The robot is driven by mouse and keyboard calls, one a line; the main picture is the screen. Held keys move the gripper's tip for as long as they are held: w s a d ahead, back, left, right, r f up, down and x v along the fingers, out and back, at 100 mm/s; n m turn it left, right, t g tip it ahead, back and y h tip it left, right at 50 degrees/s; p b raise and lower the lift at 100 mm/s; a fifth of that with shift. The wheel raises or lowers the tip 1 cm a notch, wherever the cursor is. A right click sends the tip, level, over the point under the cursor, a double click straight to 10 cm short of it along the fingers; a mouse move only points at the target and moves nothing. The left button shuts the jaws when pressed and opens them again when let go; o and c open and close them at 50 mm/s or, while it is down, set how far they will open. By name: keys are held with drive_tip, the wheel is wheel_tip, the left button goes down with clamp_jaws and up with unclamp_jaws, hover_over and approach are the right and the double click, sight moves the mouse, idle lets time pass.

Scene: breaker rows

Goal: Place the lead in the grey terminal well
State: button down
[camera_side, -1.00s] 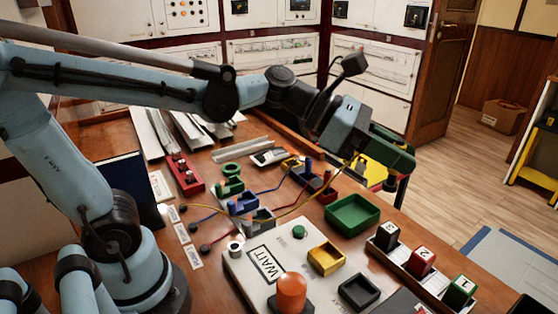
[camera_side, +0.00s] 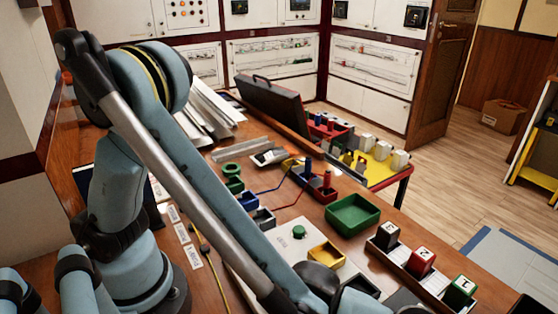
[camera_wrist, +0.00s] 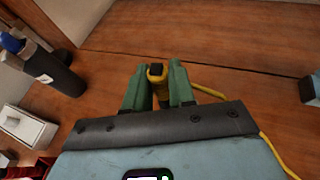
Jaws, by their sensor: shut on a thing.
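In the wrist view my gripper (camera_wrist: 157,68) has its two green fingers closed on the yellow lead's end (camera_wrist: 157,82), which has a dark tip. The yellow cord (camera_wrist: 208,91) trails to the right and down past the gripper. In the side view my gripper is hidden or below the frame; part of the yellow cord (camera_side: 203,243) lies by the white labels. The grey terminal well (camera_side: 264,218) shows in the side view just beyond my arm, partly covered by it. The wrist view does not show the well; brown wood lies under the lead.
A blue well (camera_side: 247,200) and green well (camera_side: 234,186) stand behind the grey one, with blue and red cords nearby. A green tray (camera_side: 353,214), yellow tray (camera_side: 326,256) and numbered blocks (camera_side: 421,262) lie to the right. The wrist view shows a dark cylinder (camera_wrist: 60,75).

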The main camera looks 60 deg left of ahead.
drive_tip(key=shift+m+g+y, duration=0.3)
drive_tip(key=shift+m+y, duration=0.3)
drive_tip(key=shift+s+a+f, duration=0.1)
drive_tip(key=shift+s+f, duration=0.3)
drive_tip(key=shift+f, duration=1.1)
drive_tip(key=shift+s+a+f, duration=0.1)
drive_tip(key=shift+s+f, duration=0.25)
drive_tip(key=shift+f, duration=1.1)
drive_tip(key=shift+s+f, duration=0.4)
drive_tip(key=shift+f, duration=1.1)
drive_tip(key=shift+f, duration=0.15)
drive_tip(key=c, duration=0.9)
unclamp_jaws()
drive_tip(key=shift+c, duration=0.2)
